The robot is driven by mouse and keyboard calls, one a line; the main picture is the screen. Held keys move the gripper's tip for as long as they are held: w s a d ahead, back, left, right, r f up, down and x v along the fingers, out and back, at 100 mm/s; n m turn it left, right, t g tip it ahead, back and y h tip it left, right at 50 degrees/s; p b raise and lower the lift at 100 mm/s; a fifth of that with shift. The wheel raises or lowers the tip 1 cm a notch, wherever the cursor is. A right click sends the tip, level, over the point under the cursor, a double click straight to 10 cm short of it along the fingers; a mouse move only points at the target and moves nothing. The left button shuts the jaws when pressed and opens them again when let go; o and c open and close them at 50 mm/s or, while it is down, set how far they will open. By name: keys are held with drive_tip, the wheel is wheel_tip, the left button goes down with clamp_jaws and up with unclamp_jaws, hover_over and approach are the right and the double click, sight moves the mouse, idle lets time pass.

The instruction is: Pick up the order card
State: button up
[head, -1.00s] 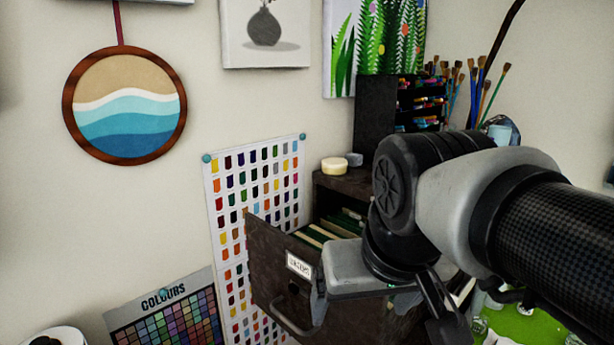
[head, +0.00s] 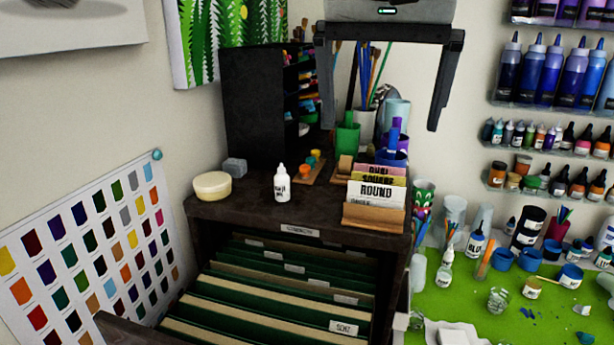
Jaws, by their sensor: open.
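Several label cards stand in a wooden holder (head: 374,218) on top of the dark cabinet. The front one is a white card reading "ROUND" (head: 376,193); a yellow card reading "SQUARE" (head: 378,178) and a pink card (head: 380,169) show behind it. I cannot tell which of them, if any, is the order card. My gripper (head: 381,127) is open and empty, at the top of the view. Its fingers are wide apart and point down, above the holder in the picture.
The cabinet (head: 259,216) has its file drawer open, with green folders (head: 268,310) inside. A white bottle (head: 281,183), a cream round tub (head: 212,186) and a grey block (head: 234,167) stand left of the cards. A green mat (head: 465,300) with cups and bottles lies to the right.

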sight(377, 185)
drive_tip(key=x, duration=1.7)
drive_tip(key=shift+d+f+b, duration=0.1)
drive_tip(key=shift+d+b, duration=0.2)
drive_tip(key=c, duration=1.1)
